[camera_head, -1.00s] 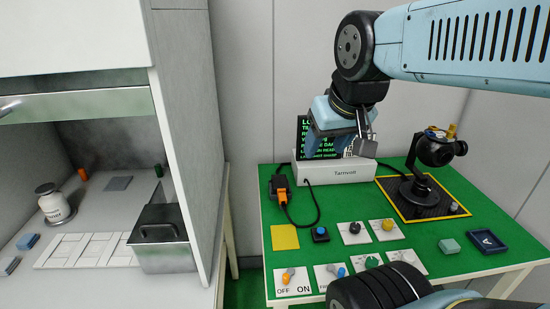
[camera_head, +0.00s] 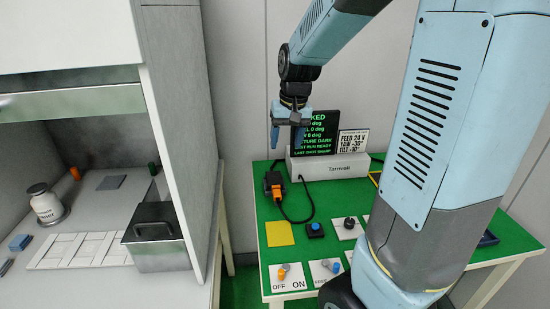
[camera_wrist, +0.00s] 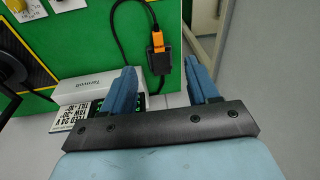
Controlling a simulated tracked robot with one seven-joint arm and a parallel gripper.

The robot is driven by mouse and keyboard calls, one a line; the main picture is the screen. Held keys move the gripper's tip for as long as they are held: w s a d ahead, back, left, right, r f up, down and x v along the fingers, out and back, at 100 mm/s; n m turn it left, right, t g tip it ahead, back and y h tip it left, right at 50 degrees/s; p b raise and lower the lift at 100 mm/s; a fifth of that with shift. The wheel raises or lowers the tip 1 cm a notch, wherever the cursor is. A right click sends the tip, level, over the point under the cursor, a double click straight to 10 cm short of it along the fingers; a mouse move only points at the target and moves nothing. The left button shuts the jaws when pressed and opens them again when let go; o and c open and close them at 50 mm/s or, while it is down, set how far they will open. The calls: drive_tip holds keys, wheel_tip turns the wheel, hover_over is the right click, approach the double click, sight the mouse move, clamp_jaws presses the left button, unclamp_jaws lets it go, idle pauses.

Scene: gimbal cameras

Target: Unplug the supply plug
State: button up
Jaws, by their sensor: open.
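The supply plug (camera_head: 277,190) is orange and sits in a black socket block (camera_head: 272,178) at the left of the green table, with a black cable looping to the Tarnvoll box (camera_head: 335,167). It also shows in the wrist view as an orange plug (camera_wrist: 158,60) in the black block. My gripper (camera_head: 287,138) points down above the table, just in front of the screen and higher than the plug. In the wrist view its two blue fingers (camera_wrist: 160,84) are apart and empty, with the plug beyond the gap between them. No contact with the plug shows.
The screen (camera_head: 316,132) stands behind the box. A yellow pad (camera_head: 279,234), a blue button (camera_head: 315,230) and switch plates (camera_head: 289,277) lie on the green table (camera_head: 263,209). A grey cabinet wall (camera_head: 185,120) is at left. My arm hides the table's right side.

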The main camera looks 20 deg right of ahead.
drive_tip(key=g, duration=0.2)
approach(277, 193)
drive_tip(key=shift+m+h, duration=0.3)
drive_tip(key=shift+h, duration=0.1)
drive_tip(key=f, duration=0.9)
drive_tip(key=shift+s+a, duration=0.2)
drive_tip(key=shift+a, duration=0.15)
clamp_jaws()
